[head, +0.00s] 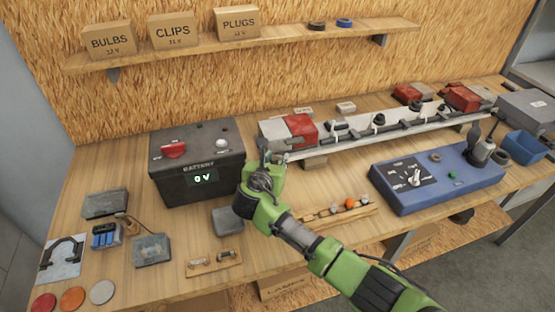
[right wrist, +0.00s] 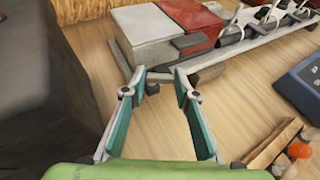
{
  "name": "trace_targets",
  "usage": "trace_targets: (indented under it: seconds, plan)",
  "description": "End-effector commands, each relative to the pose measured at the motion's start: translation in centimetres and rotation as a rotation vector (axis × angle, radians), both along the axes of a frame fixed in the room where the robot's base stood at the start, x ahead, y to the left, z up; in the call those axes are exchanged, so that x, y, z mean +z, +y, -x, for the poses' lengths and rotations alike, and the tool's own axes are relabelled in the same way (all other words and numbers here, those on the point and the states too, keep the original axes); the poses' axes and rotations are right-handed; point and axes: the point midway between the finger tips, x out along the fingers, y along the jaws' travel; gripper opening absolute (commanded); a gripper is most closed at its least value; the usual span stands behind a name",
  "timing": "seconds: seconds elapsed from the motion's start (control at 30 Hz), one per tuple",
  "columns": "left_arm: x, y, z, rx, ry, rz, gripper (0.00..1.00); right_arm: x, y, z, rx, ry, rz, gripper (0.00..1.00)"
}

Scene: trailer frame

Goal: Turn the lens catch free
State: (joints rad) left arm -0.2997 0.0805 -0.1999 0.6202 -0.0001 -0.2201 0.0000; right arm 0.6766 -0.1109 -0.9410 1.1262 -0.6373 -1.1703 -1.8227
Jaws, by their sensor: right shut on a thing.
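The lamp with a pale grey half and a red lens half (head: 301,128) sits at the left end of the trailer frame (head: 385,129). In the right wrist view its red lens (right wrist: 193,22) is just beyond my fingers. A small dark piece, which looks like the lens catch (right wrist: 152,88), shows between the finger pads low at the lamp's front. My right gripper (head: 272,154) is shut on it at the frame's near left end; it also shows in the right wrist view (right wrist: 160,80). The exact contact is hard to see. My left gripper is out of view.
A dark battery box (head: 196,165) reading 0 V stands close left of my right gripper. A blue test box (head: 438,178) is to the right. A wooden rack (head: 345,217) with small bulbs lies in front. A shelf (head: 275,42) with cartons hangs above.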

Motion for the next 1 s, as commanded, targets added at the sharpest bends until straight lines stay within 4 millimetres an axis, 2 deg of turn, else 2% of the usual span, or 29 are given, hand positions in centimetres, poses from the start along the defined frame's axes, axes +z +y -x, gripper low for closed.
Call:
trace_targets:
  seconds: [0.3,0.77,0.8,0.87,1.0]
  plan:
    - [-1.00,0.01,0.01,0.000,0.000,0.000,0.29,-0.16,0.29,0.10,-0.112,0.001,0.001,0.06]
    - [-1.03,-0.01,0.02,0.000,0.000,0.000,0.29,-0.06,0.30,0.14,-0.129,0.000,0.000,0.06]
    - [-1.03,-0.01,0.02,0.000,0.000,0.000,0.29,-0.06,0.30,0.15,-0.129,0.001,0.000,0.30]
    - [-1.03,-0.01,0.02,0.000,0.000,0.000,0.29,-0.06,0.30,0.15,-0.128,0.000,0.000,0.44]
    - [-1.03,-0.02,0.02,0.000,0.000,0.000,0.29,-0.03,0.31,0.13,-0.128,0.000,0.000,0.44]
